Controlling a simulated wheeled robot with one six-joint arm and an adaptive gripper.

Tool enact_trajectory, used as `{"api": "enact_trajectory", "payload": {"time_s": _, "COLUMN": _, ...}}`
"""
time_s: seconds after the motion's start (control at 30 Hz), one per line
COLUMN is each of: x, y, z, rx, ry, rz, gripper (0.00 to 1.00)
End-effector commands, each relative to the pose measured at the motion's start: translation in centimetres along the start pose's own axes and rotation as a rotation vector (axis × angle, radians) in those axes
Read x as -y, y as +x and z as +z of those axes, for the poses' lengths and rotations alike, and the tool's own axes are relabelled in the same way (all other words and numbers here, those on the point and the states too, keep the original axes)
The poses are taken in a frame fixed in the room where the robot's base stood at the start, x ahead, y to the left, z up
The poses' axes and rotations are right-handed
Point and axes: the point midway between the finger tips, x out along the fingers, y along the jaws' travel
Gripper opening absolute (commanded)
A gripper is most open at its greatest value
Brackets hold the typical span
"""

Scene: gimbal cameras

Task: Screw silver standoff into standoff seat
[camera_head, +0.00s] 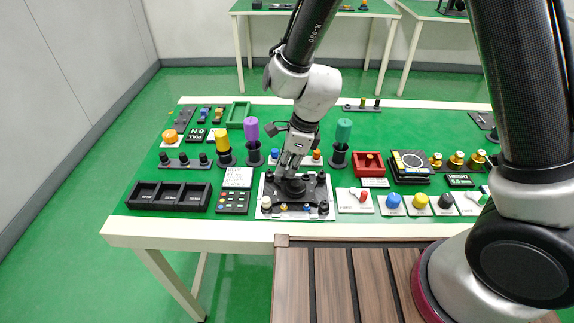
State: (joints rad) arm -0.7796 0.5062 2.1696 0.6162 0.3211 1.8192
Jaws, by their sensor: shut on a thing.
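My gripper (291,172) is low over a plate (317,211) near the front middle of the table, pointing down at its dark round middle part. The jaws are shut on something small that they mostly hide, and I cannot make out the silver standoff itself. The plate is pale with a dark fixture on it and small knobs at its corners. I cannot tell which part is the standoff seat, or whether the held thing touches it.
Black bins (169,208) and a dark button panel (233,203) lie left of the plate. Switch plates with coloured knobs (393,202) lie right. Cups holding yellow, purple and green cylinders (344,131) stand behind. A red tray (369,162) is right. The table's front edge (190,232) is clear.

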Motion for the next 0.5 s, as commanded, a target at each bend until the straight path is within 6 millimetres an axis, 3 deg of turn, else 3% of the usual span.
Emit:
{"api": "enact_trajectory", "payload": {"time_s": 0.23, "x": -0.22, "y": 0.04, "z": 0.02, "rx": 0.0, "ry": 0.273, "rz": -0.078, "gripper": 0.0}}
{"api": "enact_trajectory", "payload": {"time_s": 0.5, "x": -0.11, "y": 0.03, "z": 0.03, "rx": 0.001, "ry": 0.347, "rz": -0.098, "gripper": 0.0}}
